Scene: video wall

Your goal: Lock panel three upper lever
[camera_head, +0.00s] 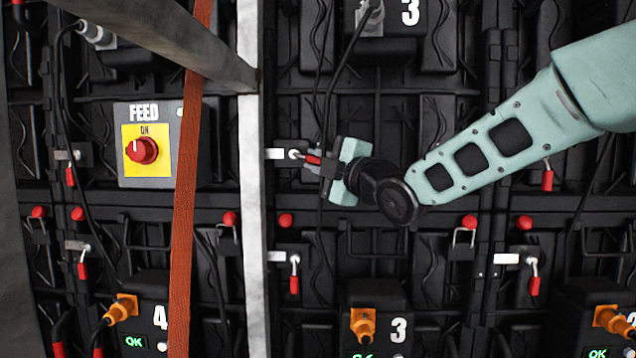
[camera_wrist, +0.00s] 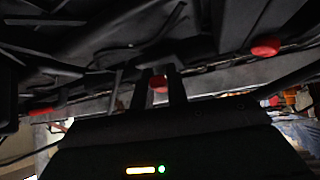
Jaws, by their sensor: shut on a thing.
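The upper lever (camera_head: 313,160) by panel three is a small metal lever with a red grip, beside a white plate (camera_head: 275,154). Its red grip points right, nearly level, into my gripper. My teal gripper (camera_head: 327,167) comes from the right and is shut on this grip, hiding its end. In the wrist view, two dark fingers (camera_wrist: 160,90) stand upright with something red between them; I cannot tell there if it is the grip.
A lower lever (camera_head: 294,272) hangs with its red grip down. An orange strap (camera_head: 187,170) and a pale upright bar (camera_head: 251,180) stand to the left. A black cable (camera_head: 328,110) runs close by my gripper. A FEED switch (camera_head: 143,150) is farther left.

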